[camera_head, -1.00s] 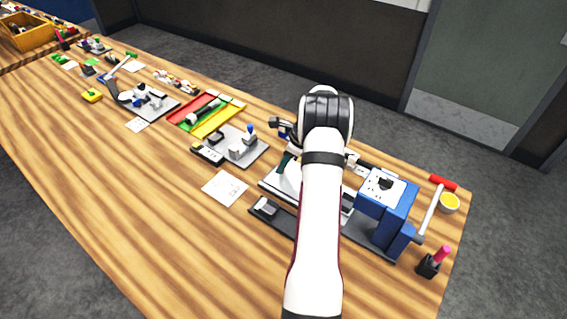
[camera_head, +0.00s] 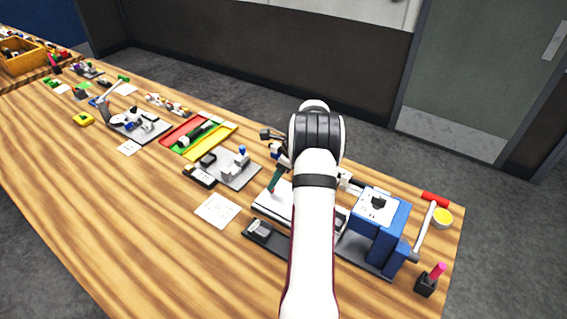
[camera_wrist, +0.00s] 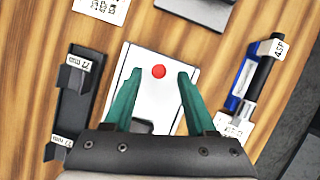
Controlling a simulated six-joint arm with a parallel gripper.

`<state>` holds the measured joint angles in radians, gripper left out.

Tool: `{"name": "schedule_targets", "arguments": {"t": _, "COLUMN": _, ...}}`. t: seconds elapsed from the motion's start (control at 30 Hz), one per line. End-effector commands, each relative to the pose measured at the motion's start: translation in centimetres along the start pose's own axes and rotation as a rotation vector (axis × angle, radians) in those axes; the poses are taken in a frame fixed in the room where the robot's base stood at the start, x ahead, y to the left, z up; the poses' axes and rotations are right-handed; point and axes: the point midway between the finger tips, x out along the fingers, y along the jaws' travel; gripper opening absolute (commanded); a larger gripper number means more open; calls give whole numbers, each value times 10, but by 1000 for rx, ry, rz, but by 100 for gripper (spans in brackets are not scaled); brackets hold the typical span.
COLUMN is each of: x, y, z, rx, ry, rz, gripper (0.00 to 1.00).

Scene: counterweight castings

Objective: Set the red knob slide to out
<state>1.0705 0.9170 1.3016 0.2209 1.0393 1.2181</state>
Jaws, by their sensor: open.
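The red knob (camera_wrist: 158,71) shows as a round red top over a white plate (camera_wrist: 150,59) in the wrist view. My gripper (camera_wrist: 158,74) has two green fingers, spread apart, one on each side of the knob in the picture. Clear gaps show on both sides, and neither finger touches it. I cannot tell the height of the fingertips over the plate. In the head view the white plate (camera_head: 267,207) is partly behind my arm, one green finger of my gripper (camera_head: 275,179) shows, and the knob is hidden. No in or out marking is readable.
A dark rail (camera_wrist: 72,121) with two labelled upright pieces stands left of the plate in the wrist view. A blue and black part (camera_wrist: 254,82) lies to the right. In the head view a blue machine (camera_head: 393,225) stands right of my arm. Bare table lies front left.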

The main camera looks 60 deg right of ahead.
Motion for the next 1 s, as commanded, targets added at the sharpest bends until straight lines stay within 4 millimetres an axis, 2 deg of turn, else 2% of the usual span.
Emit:
{"name": "schedule_targets", "arguments": {"t": 0.03, "x": -17, "y": -1, "z": 0, "rx": 0, "ry": -2, "rz": -5, "gripper": 56}}
{"name": "schedule_targets", "arguments": {"t": 0.2, "x": -73, "y": -1, "z": 0, "rx": 0, "ry": -1, "rz": -5, "gripper": 56}}
{"name": "schedule_targets", "arguments": {"t": 0.3, "x": -98, "y": -1, "z": 0, "rx": 1, "ry": -1, "rz": -3, "gripper": 56}}
{"name": "schedule_targets", "arguments": {"t": 0.4, "x": -116, "y": 0, "z": 0, "rx": 1, "ry": -1, "rz": -2, "gripper": 56}}
{"name": "schedule_targets", "arguments": {"t": 0.57, "x": -128, "y": 0, "z": 0, "rx": 1, "ry": 0, "rz": -1, "gripper": 56}}
{"name": "schedule_targets", "arguments": {"t": 0.93, "x": -128, "y": 0, "z": 0, "rx": 1, "ry": -1, "rz": 0, "gripper": 56}}
{"name": "schedule_targets", "arguments": {"t": 1.0, "x": -128, "y": 4, "z": 6, "rx": -20, "ry": 1, "rz": 4, "gripper": 56}}
